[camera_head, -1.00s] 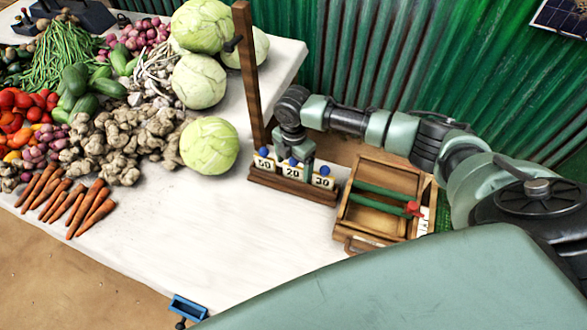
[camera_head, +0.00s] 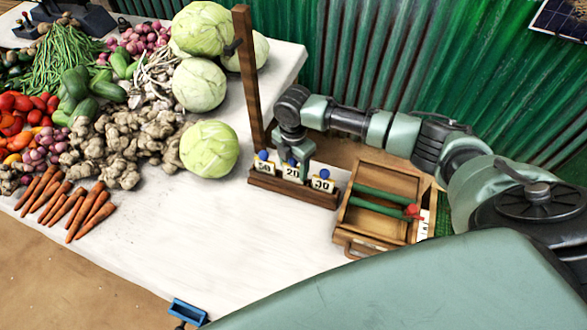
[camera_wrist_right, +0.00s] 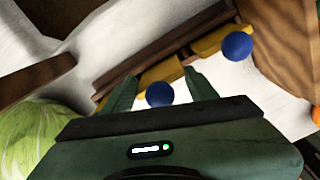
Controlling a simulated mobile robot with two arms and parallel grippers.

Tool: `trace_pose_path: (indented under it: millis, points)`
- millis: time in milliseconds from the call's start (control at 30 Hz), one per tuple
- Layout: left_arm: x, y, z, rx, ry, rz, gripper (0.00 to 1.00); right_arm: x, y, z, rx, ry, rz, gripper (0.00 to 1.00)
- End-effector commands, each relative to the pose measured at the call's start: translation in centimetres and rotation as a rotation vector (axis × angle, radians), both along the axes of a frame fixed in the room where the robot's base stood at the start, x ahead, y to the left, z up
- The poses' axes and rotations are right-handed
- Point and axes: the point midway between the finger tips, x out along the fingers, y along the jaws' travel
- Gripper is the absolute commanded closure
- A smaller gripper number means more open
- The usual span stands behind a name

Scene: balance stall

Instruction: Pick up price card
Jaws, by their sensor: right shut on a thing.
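Three price cards with blue knobs stand in a row on a dark wooden rack (camera_head: 292,192): "50" (camera_head: 263,169), "20" (camera_head: 291,174) and "30" (camera_head: 322,185). My right gripper (camera_head: 292,164) points down over the middle card and is shut on the "20" card at its knob. That card looks slightly higher than its neighbours; I cannot tell whether it is clear of the rack. In the right wrist view, the fingers (camera_wrist_right: 160,88) stand on both sides of a blue knob (camera_wrist_right: 160,94). My left gripper is not in view.
A wooden post (camera_head: 248,75) rises just behind the rack's left end. A wooden box (camera_head: 358,217) with green bars stands close on the right. A cabbage (camera_head: 209,149) lies to the left. The white tabletop (camera_head: 215,235) in front is clear.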

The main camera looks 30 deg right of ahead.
Motion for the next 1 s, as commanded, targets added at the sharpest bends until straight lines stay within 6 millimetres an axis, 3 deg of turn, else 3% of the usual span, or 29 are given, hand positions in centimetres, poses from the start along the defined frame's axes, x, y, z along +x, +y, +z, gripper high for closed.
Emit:
trace_pose_path:
  millis: [167,600,800,1000]
  points:
    - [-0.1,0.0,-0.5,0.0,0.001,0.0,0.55,0.2,0.0,3.2,0.001,-0.006,0.001,0.81]
    - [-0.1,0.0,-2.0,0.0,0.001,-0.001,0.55,0.2,0.0,14.9,0.001,-0.006,0.0,0.81]
    - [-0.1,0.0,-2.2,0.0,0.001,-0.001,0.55,0.1,0.0,17.8,0.001,-0.003,0.0,0.81]
    - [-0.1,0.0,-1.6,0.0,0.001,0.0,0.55,0.0,0.0,19.2,0.0,-0.001,0.0,0.81]
